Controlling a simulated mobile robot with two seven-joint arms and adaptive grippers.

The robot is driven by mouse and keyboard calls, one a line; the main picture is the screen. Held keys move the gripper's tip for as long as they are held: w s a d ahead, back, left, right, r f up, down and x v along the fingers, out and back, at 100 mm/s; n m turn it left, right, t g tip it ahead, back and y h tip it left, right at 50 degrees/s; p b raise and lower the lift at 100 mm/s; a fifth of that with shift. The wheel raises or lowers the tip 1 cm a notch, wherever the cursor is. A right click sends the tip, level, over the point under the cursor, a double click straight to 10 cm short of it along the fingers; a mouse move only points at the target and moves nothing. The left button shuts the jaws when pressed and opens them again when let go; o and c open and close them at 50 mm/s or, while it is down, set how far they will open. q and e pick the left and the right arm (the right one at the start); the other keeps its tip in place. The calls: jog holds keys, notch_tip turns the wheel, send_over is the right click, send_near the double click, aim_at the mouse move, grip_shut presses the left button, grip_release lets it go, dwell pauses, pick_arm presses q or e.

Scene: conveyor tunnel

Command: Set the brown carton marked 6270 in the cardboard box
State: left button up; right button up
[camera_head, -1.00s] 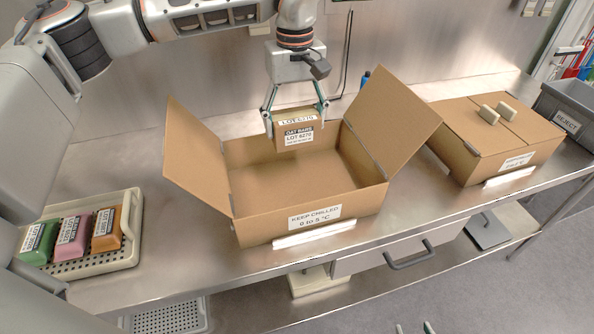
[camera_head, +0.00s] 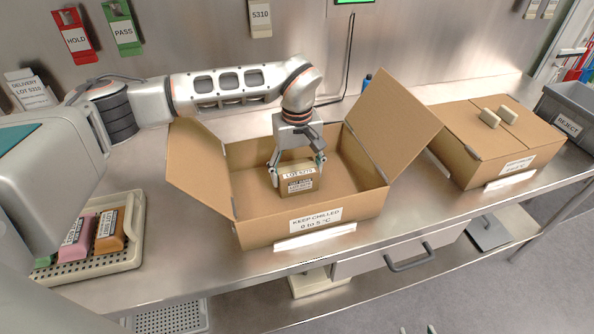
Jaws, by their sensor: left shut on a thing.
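The brown carton (camera_head: 299,182) has white labels, the top one reading LOT 6270, and is upright inside the open cardboard box (camera_head: 312,233). The box front reads KEEP CHILLED 0 to 5 °C, and its side flaps stand open. My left gripper (camera_head: 298,170) reaches down from above, shut on the carton with one finger at each side. I cannot tell whether the carton touches the box floor. Only the fingertips of my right gripper (camera_head: 418,330) show at the bottom edge, apart and empty.
A closed carton (camera_head: 490,168) with two small blocks on it stands to the right, beside a grey REJECT bin (camera_head: 568,120). A pale tray (camera_head: 128,255) with coloured packs is at the left. Bare steel bench lies between tray and box.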

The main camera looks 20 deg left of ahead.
aim_at(297, 168)
pick_arm(q)
jog(key=o, duration=1.4)
notch_tip(297, 168, up, 12)
jog(key=shift+r+b, duration=0.1)
jog(key=shift+b, duration=0.55)
